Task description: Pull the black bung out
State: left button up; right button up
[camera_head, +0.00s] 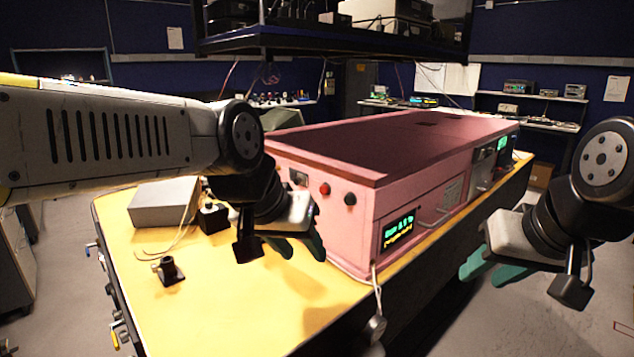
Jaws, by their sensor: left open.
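A pink box (345,243) with a dark red top stands on the yellow table. Its near end face carries a small round black bung (350,199), seated in the face. A round red bung (325,188) sits to its left, and a grey fitting (298,177) is further left. My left gripper (299,244), with green fingers, is in front of this end face, lower and to the left of the black bung. It is open and apart from the bung. My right gripper (488,268) hangs to the right of the box, past the table's edge; its finger gap is unclear.
A grey box (163,203) and a small black block with a cable (213,217) stand on the yellow table (240,315) at left. A small black fitting (169,271) stands nearer. The front of the table is clear. An overhead shelf (330,42) hangs above.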

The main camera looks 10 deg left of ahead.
aim_at(349, 199)
jog(key=i+l, duration=0.1)
jog(key=l, duration=0.3)
jog(key=i+l, duration=0.15)
jog(key=l, duration=0.25)
jog(key=i+l+u, duration=0.1)
jog(key=l, duration=0.3)
jog(key=u, duration=1.7)
